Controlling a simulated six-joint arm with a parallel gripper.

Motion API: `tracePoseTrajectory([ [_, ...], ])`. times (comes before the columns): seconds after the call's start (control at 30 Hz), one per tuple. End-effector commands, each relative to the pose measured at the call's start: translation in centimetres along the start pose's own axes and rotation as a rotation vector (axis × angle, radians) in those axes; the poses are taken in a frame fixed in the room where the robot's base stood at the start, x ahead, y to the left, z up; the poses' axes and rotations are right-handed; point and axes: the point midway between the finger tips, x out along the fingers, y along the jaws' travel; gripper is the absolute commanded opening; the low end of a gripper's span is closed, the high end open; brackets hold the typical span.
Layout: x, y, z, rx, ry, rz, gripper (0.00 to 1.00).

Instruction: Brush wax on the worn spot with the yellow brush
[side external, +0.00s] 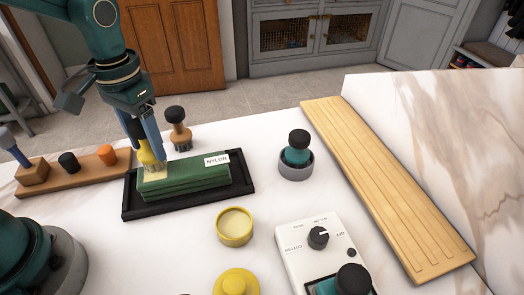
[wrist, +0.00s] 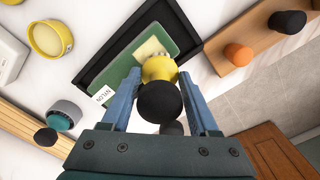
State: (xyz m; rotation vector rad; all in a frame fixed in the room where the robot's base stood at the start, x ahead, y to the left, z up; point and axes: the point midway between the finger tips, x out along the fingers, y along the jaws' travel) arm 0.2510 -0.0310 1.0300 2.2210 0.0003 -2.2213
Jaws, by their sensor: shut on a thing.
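My gripper (side external: 147,137) is shut on the yellow brush (side external: 146,153), above the left end of a folded green cloth stack (side external: 190,182) with a "NYLON" label. In the wrist view, the brush's black knob (wrist: 159,102) and yellow body (wrist: 159,69) sit between my fingers. The brush's lower end is at or just above the cloth; I cannot tell whether it touches. A pale worn spot (wrist: 149,47) shows on the green cloth beside the brush, partly hidden by it. An open yellow tin of pale wax (side external: 235,222) stands in front of the stack.
The cloth lies in a black tray (side external: 244,201). A wooden rack (side external: 85,176) is at left, a brown brush (side external: 179,134) behind. A teal brush (side external: 297,155) sits in a grey cup. A white dial device (side external: 299,252), yellow lid (side external: 236,282) and wooden board (side external: 385,185) are nearby.

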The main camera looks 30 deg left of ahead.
Motion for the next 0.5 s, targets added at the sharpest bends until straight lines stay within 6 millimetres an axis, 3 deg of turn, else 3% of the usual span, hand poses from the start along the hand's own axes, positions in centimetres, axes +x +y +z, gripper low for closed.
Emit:
tracePoseTrajectory([
  [0.07,0.1,-0.6,-0.5,-0.004,0.000,0.000,0.00],
  [0.5,0.0,2.3,2.3,0.004,-0.001,0.000,0.00],
])
